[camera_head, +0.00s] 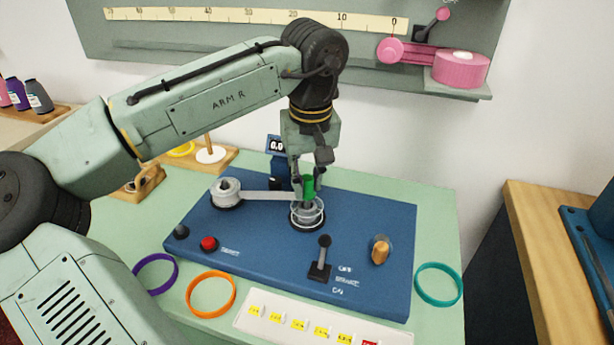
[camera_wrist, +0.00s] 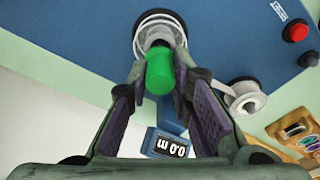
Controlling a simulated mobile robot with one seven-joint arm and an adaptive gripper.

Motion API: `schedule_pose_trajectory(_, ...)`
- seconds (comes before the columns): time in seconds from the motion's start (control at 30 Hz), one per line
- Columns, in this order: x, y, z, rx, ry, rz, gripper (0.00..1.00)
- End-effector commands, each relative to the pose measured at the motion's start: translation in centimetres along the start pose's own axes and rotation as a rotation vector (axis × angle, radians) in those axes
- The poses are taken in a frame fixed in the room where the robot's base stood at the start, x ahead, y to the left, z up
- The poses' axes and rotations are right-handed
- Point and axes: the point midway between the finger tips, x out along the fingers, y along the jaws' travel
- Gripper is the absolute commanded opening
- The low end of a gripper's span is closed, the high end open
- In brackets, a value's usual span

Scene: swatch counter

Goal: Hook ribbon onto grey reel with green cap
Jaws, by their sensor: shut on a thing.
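The grey reel (camera_head: 307,218) with clear round flanges stands on the blue machine plate; it also shows in the wrist view (camera_wrist: 150,24). The green cap (camera_head: 308,187) is upright at the reel's centre, and in the wrist view (camera_wrist: 159,72) it sits between my fingers. My gripper (camera_head: 307,182) points down and is shut on the green cap. The pale ribbon (camera_head: 265,195) runs from the white spool (camera_head: 226,187) on the left towards the reel. Its end by the reel is hidden by my fingers, so I cannot tell whether it is hooked.
A red button (camera_head: 208,243), a black lever (camera_head: 321,258) and an orange-brown knob (camera_head: 380,250) stand on the blue plate. A small display (camera_head: 276,144) is behind it. Purple (camera_head: 155,274), orange (camera_head: 211,295) and teal (camera_head: 438,284) rings lie around the plate.

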Motion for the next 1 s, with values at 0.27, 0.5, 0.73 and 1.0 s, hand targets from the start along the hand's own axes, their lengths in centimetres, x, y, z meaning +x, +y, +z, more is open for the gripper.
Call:
schedule_pose_trajectory(0.27, -0.1, 0.0, 0.0, 0.000, 0.000, 0.000, 0.09)
schedule_pose_trajectory(0.5, 0.0, 0.0, 0.0, 0.000, 0.000, 0.000, 0.09)
schedule_pose_trajectory(0.73, 0.6, 0.0, 0.1, 0.001, 0.000, 0.000, 0.09)
schedule_pose_trajectory(1.0, 1.4, 0.0, 0.2, 0.002, -0.001, 0.000, 0.09)
